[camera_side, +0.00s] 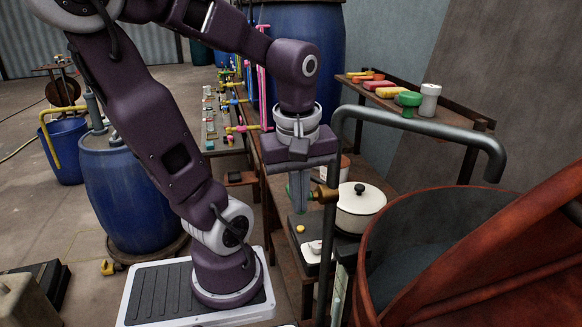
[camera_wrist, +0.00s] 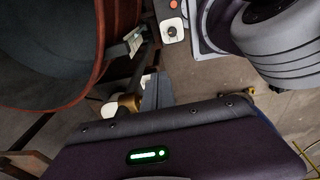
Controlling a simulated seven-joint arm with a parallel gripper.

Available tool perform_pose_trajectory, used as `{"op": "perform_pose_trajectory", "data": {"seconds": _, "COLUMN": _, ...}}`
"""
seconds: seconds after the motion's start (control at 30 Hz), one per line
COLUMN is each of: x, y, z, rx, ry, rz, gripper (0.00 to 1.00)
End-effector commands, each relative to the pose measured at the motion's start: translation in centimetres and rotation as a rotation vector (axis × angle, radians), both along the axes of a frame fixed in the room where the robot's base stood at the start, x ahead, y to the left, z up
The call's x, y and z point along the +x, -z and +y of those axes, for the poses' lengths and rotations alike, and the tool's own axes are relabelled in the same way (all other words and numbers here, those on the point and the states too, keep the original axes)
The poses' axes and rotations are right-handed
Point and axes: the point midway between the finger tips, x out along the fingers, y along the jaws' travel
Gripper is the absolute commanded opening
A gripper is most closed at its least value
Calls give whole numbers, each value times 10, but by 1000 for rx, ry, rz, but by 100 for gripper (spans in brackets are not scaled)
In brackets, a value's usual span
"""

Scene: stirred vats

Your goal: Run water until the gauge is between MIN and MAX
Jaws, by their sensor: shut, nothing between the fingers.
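A rust-red vat (camera_side: 540,235) stands at the right in the side view; its rim and dark inside also show at the upper left of the wrist view (camera_wrist: 98,70). A grey pipe (camera_side: 420,118) bends over the vat, and I see no water falling from its end. A brass valve (camera_side: 323,194) sits on the upright part of the pipe. My gripper (camera_side: 299,207) is shut and empty, pointing down just left of the valve; I cannot tell whether they touch. Its fingers also show in the wrist view (camera_wrist: 156,80). A pale upright strip (camera_side: 340,292) beside the vat may be the gauge; its level and marks are unreadable.
A white lidded pot (camera_side: 359,205) stands behind the valve, close to my gripper. Blue barrels (camera_side: 135,190) stand at the left and back.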

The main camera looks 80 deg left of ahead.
Motion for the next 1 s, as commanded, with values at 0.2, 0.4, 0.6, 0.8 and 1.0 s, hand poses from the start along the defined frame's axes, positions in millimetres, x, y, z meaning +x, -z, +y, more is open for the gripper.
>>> {"op": "perform_pose_trajectory", "data": {"seconds": 0.2, "x": 0, "y": 2, "z": -1, "rx": 0, "ry": 1, "rz": 0, "gripper": 0}}
{"op": "perform_pose_trajectory", "data": {"seconds": 0.4, "x": 0, "y": 2, "z": -1, "rx": 0, "ry": 0, "rz": 0, "gripper": 0}}
{"op": "perform_pose_trajectory", "data": {"seconds": 0.6, "x": 0, "y": 2, "z": -1, "rx": 0, "ry": 0, "rz": 0, "gripper": 0}}
{"op": "perform_pose_trajectory", "data": {"seconds": 0.8, "x": -3, "y": -22, "z": 0, "rx": 4, "ry": -1, "rz": -7, "gripper": 0}}
{"op": "perform_pose_trajectory", "data": {"seconds": 1.0, "x": -10, "y": -68, "z": -31, "rx": 5, "ry": 4, "rz": -6, "gripper": 0}}
